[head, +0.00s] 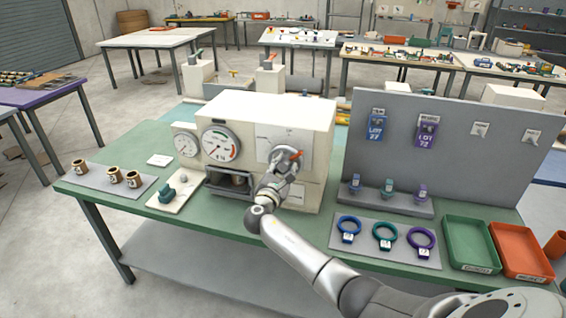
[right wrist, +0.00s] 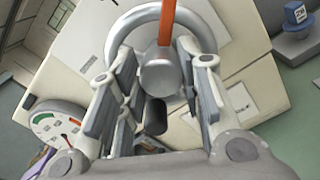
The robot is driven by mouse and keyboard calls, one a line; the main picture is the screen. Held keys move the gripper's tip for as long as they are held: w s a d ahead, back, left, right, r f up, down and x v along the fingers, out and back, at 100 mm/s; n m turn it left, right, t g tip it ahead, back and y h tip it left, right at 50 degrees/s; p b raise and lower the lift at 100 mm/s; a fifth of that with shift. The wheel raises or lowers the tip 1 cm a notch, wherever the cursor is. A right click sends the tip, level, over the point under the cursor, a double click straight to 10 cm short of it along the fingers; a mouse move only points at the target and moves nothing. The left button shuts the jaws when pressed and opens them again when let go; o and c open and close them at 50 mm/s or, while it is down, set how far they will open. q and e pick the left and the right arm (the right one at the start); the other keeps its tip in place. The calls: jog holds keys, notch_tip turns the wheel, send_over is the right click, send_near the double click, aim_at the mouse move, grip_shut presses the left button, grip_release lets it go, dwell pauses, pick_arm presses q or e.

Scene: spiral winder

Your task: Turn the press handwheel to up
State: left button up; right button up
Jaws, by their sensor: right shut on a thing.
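The cream press (head: 312,120) stands on the green table, with the grey round handwheel (head: 278,152) on its front right. The handwheel carries an orange bar (head: 296,154), which points right and slightly up in the head view. My right gripper (head: 287,166) is at the handwheel, shut on it, and hides part of it. In the right wrist view, the fingers of my right gripper (right wrist: 155,100) stand on either side of the handwheel's hub (right wrist: 165,75). The rim (right wrist: 125,28) curves behind them. My left gripper is not in view.
Two dials (head: 221,144) and a dark opening (head: 229,182) are left of the handwheel. A grey upright panel (head: 455,165) with tags stands to the right. Rings lie on a grey mat (head: 385,257), beside green (head: 470,245) and orange (head: 522,250) trays.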

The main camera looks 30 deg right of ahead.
jog(key=n+p, duration=0.3)
jog(key=n, duration=0.2)
jog(key=shift+a+n+p, duration=0.15)
jog(key=shift+n+p, duration=0.15)
jog(key=shift+p, duration=0.05)
jog(key=shift+w+f+n+p, duration=0.15)
jog(key=shift+n+p, duration=0.6)
jog(key=shift+n, duration=1.15)
jog(key=o, duration=0.8)
jog(key=shift+c, duration=0.2)
jog(key=shift+o, duration=1.3)
jog(key=v, duration=1.2)
